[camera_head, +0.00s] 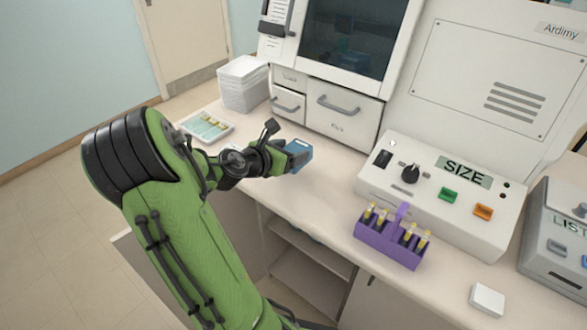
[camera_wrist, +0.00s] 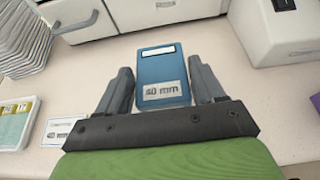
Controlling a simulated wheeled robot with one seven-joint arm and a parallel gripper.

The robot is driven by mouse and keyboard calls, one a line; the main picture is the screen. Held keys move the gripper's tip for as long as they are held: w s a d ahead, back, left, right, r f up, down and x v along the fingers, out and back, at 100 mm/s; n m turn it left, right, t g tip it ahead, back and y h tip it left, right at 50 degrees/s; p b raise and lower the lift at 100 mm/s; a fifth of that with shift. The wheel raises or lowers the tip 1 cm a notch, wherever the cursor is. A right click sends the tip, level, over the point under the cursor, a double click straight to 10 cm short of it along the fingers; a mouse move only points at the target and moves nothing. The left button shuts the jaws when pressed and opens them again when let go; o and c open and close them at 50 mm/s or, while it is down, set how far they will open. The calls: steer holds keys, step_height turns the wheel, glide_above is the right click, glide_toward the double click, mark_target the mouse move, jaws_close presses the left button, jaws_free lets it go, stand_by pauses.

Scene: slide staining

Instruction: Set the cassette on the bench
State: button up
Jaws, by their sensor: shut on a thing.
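The cassette is a blue block (camera_wrist: 161,66) with a white label reading "40 mm" or similar and a white strip near its far end. My gripper (camera_wrist: 163,88) is shut on it, with one dark finger on each side. In the head view the cassette (camera_head: 300,151) shows at the end of my gripper (camera_head: 288,158), over the bench (camera_head: 325,190) in front of the drawers. I cannot tell whether its underside touches the bench top.
A tray with slides (camera_head: 206,126) and a stack of white trays (camera_head: 243,83) are at left. A "SIZE" machine (camera_head: 440,195) and a purple rack of vials (camera_head: 390,243) stand at right. A white card (camera_wrist: 62,131) lies near my gripper. Bench between is clear.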

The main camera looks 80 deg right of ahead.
step_height(320, 180, down, 4)
steer(key=shift+s+d+f+b, duration=0.1)
steer(key=shift+f+b, duration=0.15)
steer(key=shift+b, duration=0.55)
steer(key=o, duration=1.2)
steer(key=shift+r, duration=0.1)
steer(key=p+v, duration=0.3)
steer(key=v, duration=0.9)
steer(key=shift+r, duration=0.15)
